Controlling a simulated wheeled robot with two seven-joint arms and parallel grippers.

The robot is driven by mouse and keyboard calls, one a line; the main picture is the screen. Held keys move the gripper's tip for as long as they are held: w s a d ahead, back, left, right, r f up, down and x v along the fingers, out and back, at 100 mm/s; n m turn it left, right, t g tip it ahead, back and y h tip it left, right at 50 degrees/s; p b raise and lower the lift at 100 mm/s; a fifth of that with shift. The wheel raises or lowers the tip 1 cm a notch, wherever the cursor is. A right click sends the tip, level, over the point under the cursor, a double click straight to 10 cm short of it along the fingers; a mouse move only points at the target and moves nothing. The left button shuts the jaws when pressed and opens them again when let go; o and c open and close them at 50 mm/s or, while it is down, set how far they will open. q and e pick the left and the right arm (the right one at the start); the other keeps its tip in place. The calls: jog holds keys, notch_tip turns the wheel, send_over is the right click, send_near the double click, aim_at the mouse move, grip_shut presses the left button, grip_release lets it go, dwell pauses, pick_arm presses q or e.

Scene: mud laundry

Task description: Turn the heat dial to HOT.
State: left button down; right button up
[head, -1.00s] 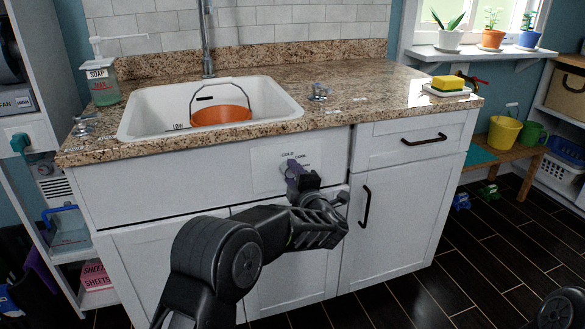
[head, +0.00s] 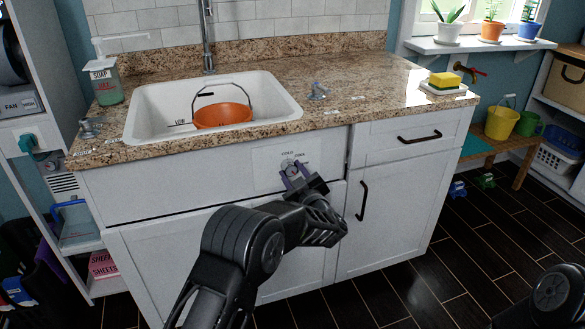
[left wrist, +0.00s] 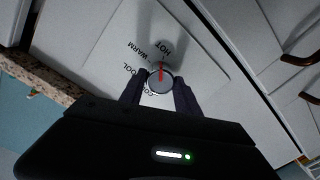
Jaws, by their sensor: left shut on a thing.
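The heat dial (left wrist: 160,81) is a round grey knob with a red pointer on a pale panel (head: 268,170) on the cabinet front below the sink. In the left wrist view, COLD, COOL, WARM and HOT are printed around it, and the red pointer points toward the HOT label (left wrist: 167,47). My left gripper (head: 295,175) is at the dial, with one dark finger on each side, shut on it; its fingers also show in the left wrist view (left wrist: 160,92). In the head view the fingers partly hide the dial. My right gripper is not in view.
The granite counter (head: 350,85) overhangs the panel. It holds the sink (head: 150,99) with an orange bucket (head: 222,115), a soap bottle (head: 105,82) and a sponge (head: 445,79). Cabinet handles (head: 362,200) stick out right of the dial.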

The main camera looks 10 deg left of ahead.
pick_arm(q)
jog(key=shift+f+m+p, duration=0.1)
jog(key=shift+m+p, duration=0.3)
jog(key=shift+m, duration=0.6)
jog(key=c, duration=0.9)
grip_release()
jog(key=shift+s+d, duration=0.1)
jog(key=v, duration=0.7)
jog(key=shift+s+d, duration=0.15)
jog(key=shift+s, duration=0.15)
